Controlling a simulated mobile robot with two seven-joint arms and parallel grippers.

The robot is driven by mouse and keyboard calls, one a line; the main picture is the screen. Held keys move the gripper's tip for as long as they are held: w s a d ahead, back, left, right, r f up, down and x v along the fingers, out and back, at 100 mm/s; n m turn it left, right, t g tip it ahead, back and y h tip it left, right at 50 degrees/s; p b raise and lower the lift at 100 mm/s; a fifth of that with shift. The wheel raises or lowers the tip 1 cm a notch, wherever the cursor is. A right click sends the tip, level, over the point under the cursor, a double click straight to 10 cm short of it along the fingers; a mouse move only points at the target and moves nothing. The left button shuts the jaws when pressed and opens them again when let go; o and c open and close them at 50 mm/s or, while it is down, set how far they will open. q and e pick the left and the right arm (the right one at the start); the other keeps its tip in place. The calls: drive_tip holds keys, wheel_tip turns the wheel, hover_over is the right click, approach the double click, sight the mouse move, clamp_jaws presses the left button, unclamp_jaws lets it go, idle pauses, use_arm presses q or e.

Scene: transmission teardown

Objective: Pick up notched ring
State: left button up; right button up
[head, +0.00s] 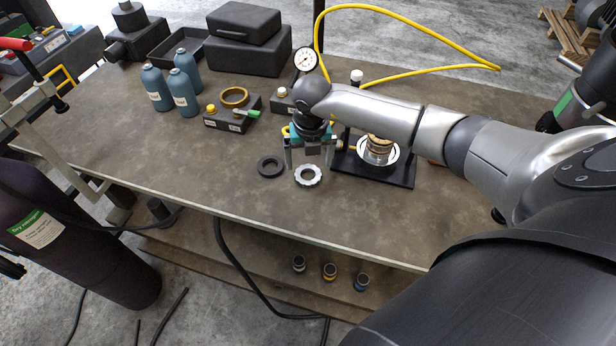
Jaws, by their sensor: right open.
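A silver ring with a notched outer edge (308,183), which I take as the notched ring, lies flat on the workbench near its front edge. A plain black ring (262,172) lies just to its left. My right gripper (309,160) points down with its fingers spread on either side, above or just behind the silver ring. It holds nothing; I cannot tell how high the fingertips are. The far edge of the silver ring is close to the gripper in the picture. My left gripper is not in view.
A black fixture plate (398,178) with a gold and silver stack (379,152) stands right of the ring. A small block with a green-handled part (228,122), blue bottles (184,95) and black cases (250,58) are behind left. The bench (160,150) is clear at front left.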

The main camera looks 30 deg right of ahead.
sight(308, 177)
drive_tip(key=shift+w+f+b, duration=0.15)
drive_tip(key=shift+f+b, duration=1)
drive_tip(key=shift+f, duration=0.1)
drive_tip(key=shift+w+f+b, duration=0.15)
drive_tip(key=shift+f+b, duration=0.95)
drive_tip(key=shift+f, duration=0.15)
drive_tip(key=shift+c, duration=0.2)
drive_tip(key=c, duration=1.4)
drive_tip(key=shift+c, duration=0.2)
drive_tip(key=shift+d+r, duration=0.1)
drive_tip(key=shift+r, duration=0.05)
